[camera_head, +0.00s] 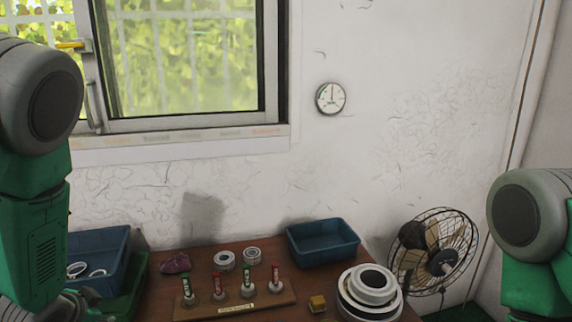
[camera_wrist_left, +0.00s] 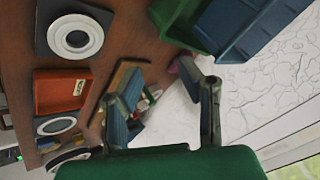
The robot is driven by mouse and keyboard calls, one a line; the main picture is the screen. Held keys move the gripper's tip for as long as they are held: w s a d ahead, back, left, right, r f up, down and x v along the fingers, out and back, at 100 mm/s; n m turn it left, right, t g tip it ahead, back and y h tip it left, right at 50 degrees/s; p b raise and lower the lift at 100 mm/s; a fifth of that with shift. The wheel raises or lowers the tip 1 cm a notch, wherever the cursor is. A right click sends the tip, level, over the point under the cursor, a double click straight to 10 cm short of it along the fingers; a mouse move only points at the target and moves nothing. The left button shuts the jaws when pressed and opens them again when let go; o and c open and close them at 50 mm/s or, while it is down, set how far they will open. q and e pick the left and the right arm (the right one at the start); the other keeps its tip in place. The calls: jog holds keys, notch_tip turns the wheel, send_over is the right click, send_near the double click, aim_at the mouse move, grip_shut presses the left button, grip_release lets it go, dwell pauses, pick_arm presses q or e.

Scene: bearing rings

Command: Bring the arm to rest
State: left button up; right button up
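My left gripper (camera_wrist_left: 161,92) shows in the left wrist view with its two fingers spread apart and nothing held between them. It hangs over the table, with the wooden rack behind its fingers. In the head view my left arm (camera_head: 36,190) comes down along the left edge, and its gripper is mostly out of the picture at the bottom. My right arm (camera_head: 530,235) shows only as a grey and green link at the right edge; its gripper is out of view.
The wooden table (camera_head: 155,297) bears a rack (camera_head: 235,305) with several red and green topped pegs, two small rings, a yellow block (camera_head: 317,303) and stacked white rings (camera_head: 370,290). A blue bin (camera_head: 322,243) stands at the back. Another blue bin (camera_head: 98,248) holds rings. A fan (camera_head: 435,250) stands right.

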pick_arm(q)
jog(key=s+d+f+n+g+h, duration=0.1)
jog(key=s+d+f+n+g, duration=0.3)
jog(key=s, duration=0.6)
jog(key=s+d+f+g, duration=0.1)
jog(key=s+d+f, duration=0.45)
jog(key=s, duration=0.45)
jog(key=s+d+f+n+g+h, duration=0.1)
jog(key=s+d+f+n+g, duration=0.15)
jog(key=s+d+f, duration=0.55)
notch_tip(320, 180, down, 9)
jog(key=a+m+b, duration=0.1)
jog(key=a+b, duration=0.1)
jog(key=b, duration=0.9)
jog(key=shift+w+m, duration=0.15)
jog(key=shift+m, duration=0.2)
pick_arm(e)
notch_tip(320, 180, down, 12)
jog(key=shift+d+r, duration=0.15)
jog(key=shift+r, duration=0.1)
pick_arm(q)
jog(key=shift+a+r, duration=0.1)
jog(key=shift+a, duration=0.05)
pick_arm(e)
jog(key=shift+s, duration=0.1)
pick_arm(q)
jog(key=shift+w, duration=0.1)
pick_arm(e)
jog(key=shift+c, duration=0.7)
